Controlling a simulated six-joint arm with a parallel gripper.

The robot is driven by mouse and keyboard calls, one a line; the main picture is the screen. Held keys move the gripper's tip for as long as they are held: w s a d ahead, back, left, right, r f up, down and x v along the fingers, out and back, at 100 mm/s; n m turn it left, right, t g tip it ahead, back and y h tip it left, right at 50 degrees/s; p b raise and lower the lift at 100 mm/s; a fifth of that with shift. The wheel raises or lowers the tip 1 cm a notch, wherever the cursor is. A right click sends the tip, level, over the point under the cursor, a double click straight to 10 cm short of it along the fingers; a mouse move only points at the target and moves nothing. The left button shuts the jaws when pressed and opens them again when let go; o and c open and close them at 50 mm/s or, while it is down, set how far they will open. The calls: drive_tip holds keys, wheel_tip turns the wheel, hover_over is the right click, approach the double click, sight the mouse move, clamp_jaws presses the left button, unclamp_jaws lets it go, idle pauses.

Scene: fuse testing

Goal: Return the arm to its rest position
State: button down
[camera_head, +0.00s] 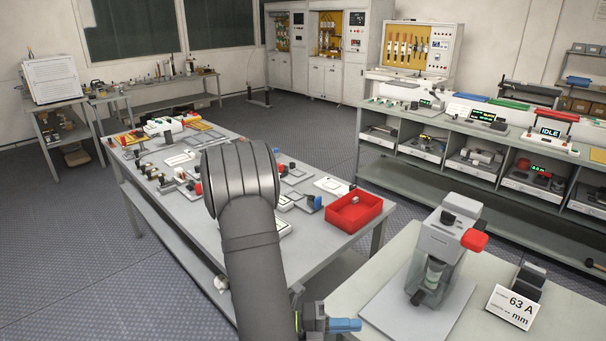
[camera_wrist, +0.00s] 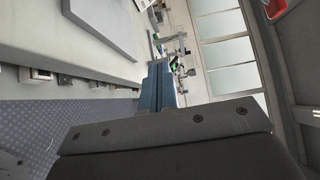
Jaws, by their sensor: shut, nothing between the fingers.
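My gripper (camera_head: 357,325) shows at the bottom of the head view, its blue fingers pointing right beside the near edge of the right-hand table. In the wrist view my gripper (camera_wrist: 159,68) has its two blue fingers together with nothing between them. My dark grey arm rises across the left-hand work table in the head view and hides part of it. The gripper touches no object that I can see.
The right-hand table (camera_head: 345,292) holds a grey press-like device (camera_head: 440,240) with a red handle and a "63 A" sign (camera_head: 513,306). A red tray (camera_head: 353,222) sits on the crowded work table (camera_head: 325,248). A shelved bench (camera_head: 375,178) stands behind. Floor at left (camera_head: 70,260) is clear.

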drive_tip(key=shift+m+g+y, duration=0.3)
drive_tip(key=shift+m+g, duration=0.2)
drive_tip(key=shift+m, duration=0.3)
drive_tip(key=a, duration=0.4)
drive_tip(key=shift+s+a+f, duration=0.1)
drive_tip(key=shift+a, duration=0.2)
